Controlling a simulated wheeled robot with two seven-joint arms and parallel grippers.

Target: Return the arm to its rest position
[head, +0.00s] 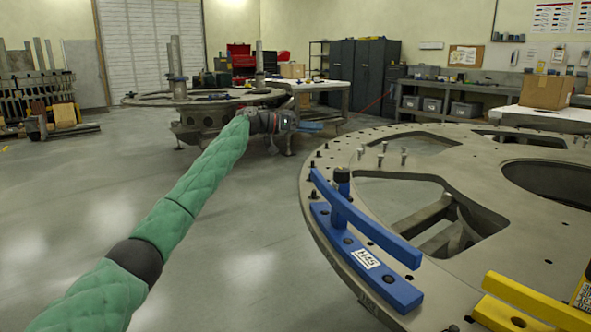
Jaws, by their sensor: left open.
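My left arm, in a green quilted sleeve, reaches in from the bottom left of the head view and stretches forward. Its gripper (312,126) is at the far end, small in the picture, with blue fingers pointing right. It is open, and I see nothing held in it. In the picture it lies to the left of the large grey turret plate (440,270), against the background of the farther round plate's stand. My right gripper is not in view.
A blue bracket with a raised bar (365,255) sits on the turret plate's near left rim. A yellow bracket (530,300) is at the lower right. Several upright pins stand on the plate. Another round plate (205,97) stands behind. Grey floor (250,240) is clear at left.

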